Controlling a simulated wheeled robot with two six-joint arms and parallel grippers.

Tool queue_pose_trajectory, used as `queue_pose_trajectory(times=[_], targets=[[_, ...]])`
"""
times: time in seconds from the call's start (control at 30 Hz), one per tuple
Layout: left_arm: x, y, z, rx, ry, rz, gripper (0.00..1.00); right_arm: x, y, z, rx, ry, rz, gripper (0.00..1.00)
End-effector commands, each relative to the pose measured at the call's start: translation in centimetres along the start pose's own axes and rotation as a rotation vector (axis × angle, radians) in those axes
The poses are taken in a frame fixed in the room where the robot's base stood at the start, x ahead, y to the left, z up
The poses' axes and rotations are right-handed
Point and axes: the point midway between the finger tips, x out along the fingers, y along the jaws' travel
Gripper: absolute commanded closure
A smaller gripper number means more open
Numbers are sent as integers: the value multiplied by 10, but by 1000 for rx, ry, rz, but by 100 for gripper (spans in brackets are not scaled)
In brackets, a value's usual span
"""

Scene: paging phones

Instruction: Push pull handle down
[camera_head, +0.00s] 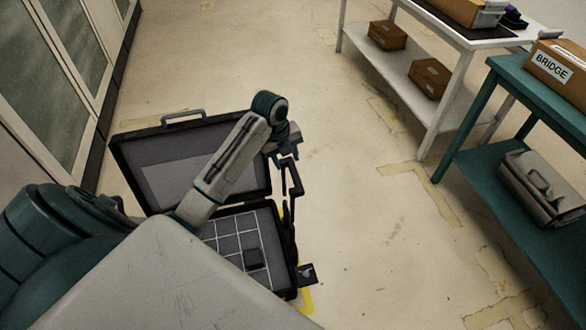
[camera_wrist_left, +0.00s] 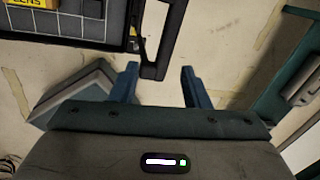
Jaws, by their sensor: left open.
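An open black case (camera_head: 283,280) stands on the floor, its lid raised at the back. A black pull handle (camera_head: 292,192) extends up from the case's right side. In the left wrist view, the handle (camera_wrist_left: 172,38) runs down from the top, and its end bar shows between the two blue fingers. My left gripper (camera_head: 289,153) is open at the handle's upper end in the head view. I cannot tell whether the fingers touch it. The arm hides part of the case. My right gripper is not in view.
The case interior has a pale grid with a dark block (camera_head: 254,259) in it. A white table (camera_head: 460,90) and a teal table (camera_head: 490,152) with boxes stand at the right. Glazed panels (camera_head: 62,60) line the left. The floor between is clear.

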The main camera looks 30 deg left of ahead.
Motion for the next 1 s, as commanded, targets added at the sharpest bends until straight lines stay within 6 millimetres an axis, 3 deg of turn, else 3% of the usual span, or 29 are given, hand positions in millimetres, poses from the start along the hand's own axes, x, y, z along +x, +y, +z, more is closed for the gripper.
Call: queue_pose_trajectory(times=[0.1, 0.27, 0.7, 1.0], targets=[[-13, -10, 17, 109, 15, -4, 58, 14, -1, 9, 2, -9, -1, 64], [-12, -14, 22, 160, 24, -6, 58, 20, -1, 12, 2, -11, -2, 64], [64, -14, 19, 159, 25, -7, 58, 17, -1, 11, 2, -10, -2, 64], [90, -14, 19, 159, 21, -8, 58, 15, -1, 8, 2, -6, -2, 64]])
